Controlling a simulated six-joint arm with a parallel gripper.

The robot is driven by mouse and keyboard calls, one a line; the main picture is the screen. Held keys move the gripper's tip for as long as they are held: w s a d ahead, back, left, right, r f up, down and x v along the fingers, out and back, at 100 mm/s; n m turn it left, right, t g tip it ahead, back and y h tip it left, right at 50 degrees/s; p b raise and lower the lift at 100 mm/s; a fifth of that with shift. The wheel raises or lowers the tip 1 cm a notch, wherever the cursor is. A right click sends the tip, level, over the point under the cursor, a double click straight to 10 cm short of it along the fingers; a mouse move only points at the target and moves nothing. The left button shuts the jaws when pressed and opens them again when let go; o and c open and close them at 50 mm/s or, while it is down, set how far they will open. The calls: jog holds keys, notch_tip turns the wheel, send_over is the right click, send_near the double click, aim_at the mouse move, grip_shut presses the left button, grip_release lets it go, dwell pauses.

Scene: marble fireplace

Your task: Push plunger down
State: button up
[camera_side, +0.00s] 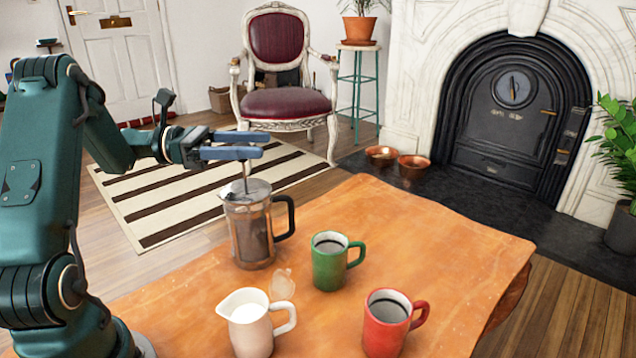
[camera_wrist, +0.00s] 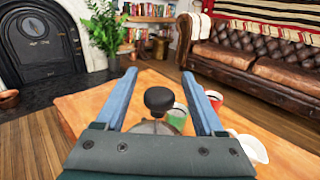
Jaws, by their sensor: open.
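The French press (camera_side: 254,228) stands upright on the wooden table, with dark contents behind its glass. Its plunger rod (camera_side: 245,177) stands up out of the metal lid (camera_side: 247,190). My gripper (camera_side: 262,145) is above the press, its blue fingers level with the top of the rod. In the side view the fingers hide the knob. In the wrist view the black plunger knob (camera_wrist: 159,99) shows between the two blue fingers of my gripper (camera_wrist: 160,80), apart from both. My gripper is open and holds nothing.
On the wooden table (camera_side: 440,250) are a green mug (camera_side: 328,262), a red mug (camera_side: 385,325) and a white pitcher (camera_side: 248,325), with a small translucent piece (camera_side: 283,283) beside the pitcher. The table's right part is clear.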

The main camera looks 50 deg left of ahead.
jog(key=shift+x, duration=0.95)
grip_shut()
jog(key=shift+f, duration=0.1)
dwell(0.7)
